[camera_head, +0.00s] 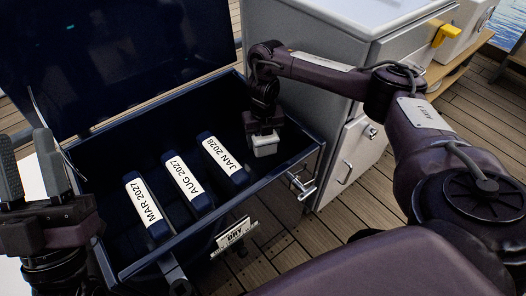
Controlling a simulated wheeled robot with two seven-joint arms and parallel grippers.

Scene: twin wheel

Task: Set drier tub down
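A small pale tub (265,147), which looks like the drier tub, hangs under my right gripper (264,132) inside the right part of an open navy chest (290,165). My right gripper points down and appears shut on it; its fingers are mostly hidden. I cannot tell whether the tub touches the chest floor. My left gripper (32,168) is at the left edge, fingers pointing up, open and empty, beside the chest's left wall.
Three dark blocks labelled MAR 2027 (147,207), AUG 2027 (187,183) and JAN 2028 (223,157) stand in a row in the chest. Its lid (110,55) is raised behind. A DRY plate (233,236) is at the front. A grey cabinet (340,60) stands right.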

